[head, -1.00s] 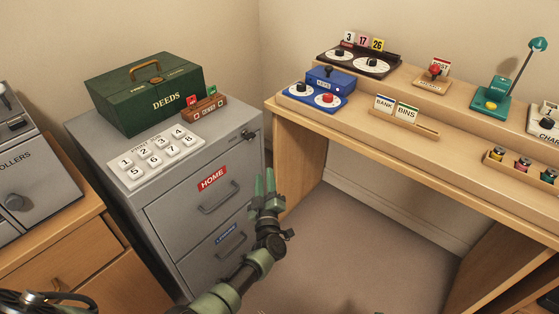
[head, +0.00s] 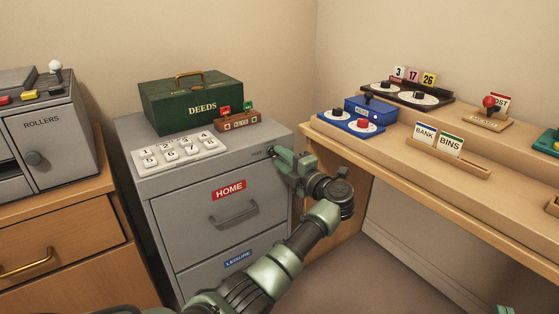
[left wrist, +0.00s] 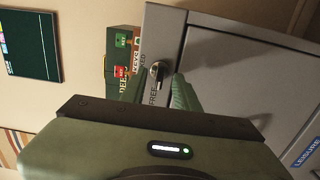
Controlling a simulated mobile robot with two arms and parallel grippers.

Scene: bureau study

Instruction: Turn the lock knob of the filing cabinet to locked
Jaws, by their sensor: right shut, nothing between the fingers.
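The grey filing cabinet (head: 165,180) stands at the left, with a red HOME label on its upper drawer. Its small metal lock knob (left wrist: 157,72) is at the top right corner of its front, beside lettering that reads FREE; other lettering is partly hidden. My left gripper (head: 277,153) is at the knob. In the left wrist view its green fingers (left wrist: 160,88) appear apart, with the knob between or just beyond their tips; I cannot tell whether they touch it. A green tip, apparently my right gripper (head: 503,310), barely shows at the bottom right edge, shut and empty.
A green DEEDS box (head: 190,102), a small sign rack (head: 237,123) and a numbered key panel (head: 180,153) sit on the cabinet. A wooden desk (head: 385,150) with dials and signs stands close on the right. A wooden unit (head: 60,225) is at the left.

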